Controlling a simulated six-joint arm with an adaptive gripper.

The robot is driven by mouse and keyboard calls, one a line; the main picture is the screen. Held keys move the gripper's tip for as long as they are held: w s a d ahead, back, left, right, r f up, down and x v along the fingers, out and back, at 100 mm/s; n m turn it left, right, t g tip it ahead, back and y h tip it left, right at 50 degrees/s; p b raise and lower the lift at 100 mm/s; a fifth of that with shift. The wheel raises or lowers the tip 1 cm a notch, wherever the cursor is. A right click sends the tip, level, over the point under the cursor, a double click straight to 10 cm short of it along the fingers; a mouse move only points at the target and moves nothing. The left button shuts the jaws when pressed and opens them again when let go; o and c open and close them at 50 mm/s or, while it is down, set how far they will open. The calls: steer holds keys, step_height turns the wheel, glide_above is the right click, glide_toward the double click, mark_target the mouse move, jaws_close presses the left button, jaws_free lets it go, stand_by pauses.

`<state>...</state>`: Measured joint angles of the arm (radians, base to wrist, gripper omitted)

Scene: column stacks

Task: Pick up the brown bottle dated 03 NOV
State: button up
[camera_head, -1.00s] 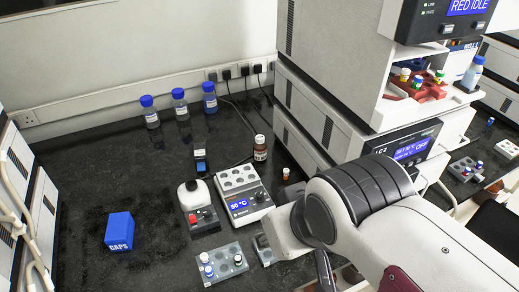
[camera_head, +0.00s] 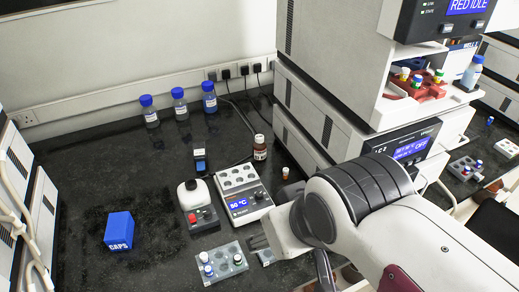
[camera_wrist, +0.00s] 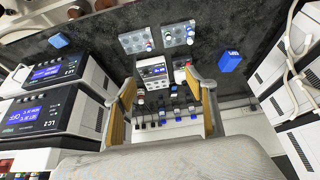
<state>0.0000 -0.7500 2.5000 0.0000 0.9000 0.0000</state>
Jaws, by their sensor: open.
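A brown bottle (camera_head: 260,148) with a white cap stands upright on the dark bench, behind the heater block. A much smaller brown vial (camera_head: 285,173) stands to its right, near the instrument stack. Their date print is too small to read. My gripper (camera_head: 259,242) is low in the head view, in front of the heater block and well apart from the brown bottle. In the wrist view, my gripper (camera_wrist: 165,102) has its two yellowish fingers wide apart, with nothing held between them.
The heater block (camera_head: 238,195) reads 50 °C. A vial rack (camera_head: 232,250) stands close left of my gripper. Several blue-capped bottles (camera_head: 180,105) line the wall. The instrument stack (camera_head: 325,120) bounds the right. A blue CAPS box (camera_head: 119,231) sits left, with clear bench around it.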

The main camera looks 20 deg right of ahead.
steer(key=t+h, duration=0.1)
steer(key=t, duration=0.5)
glide_above(264, 151)
steer(key=s+a, duration=0.3)
steer(key=s, duration=0.6)
step_height(264, 151, down, 14)
steer(key=shift+n+t+y, duration=0.3)
steer(key=shift+t+y, duration=0.3)
steer(key=shift+t, duration=0.2)
steer(key=w+d+f, duration=0.1)
steer(key=f, duration=0.3)
steer(key=w+d+f, duration=0.1)
steer(key=f, duration=0.3)
steer(key=w+d+f, duration=0.1)
steer(key=w+f, duration=0.1)
steer(key=f, duration=0.2)
steer(key=shift+f, duration=1.05)
steer(key=shift+x, duration=1.25)
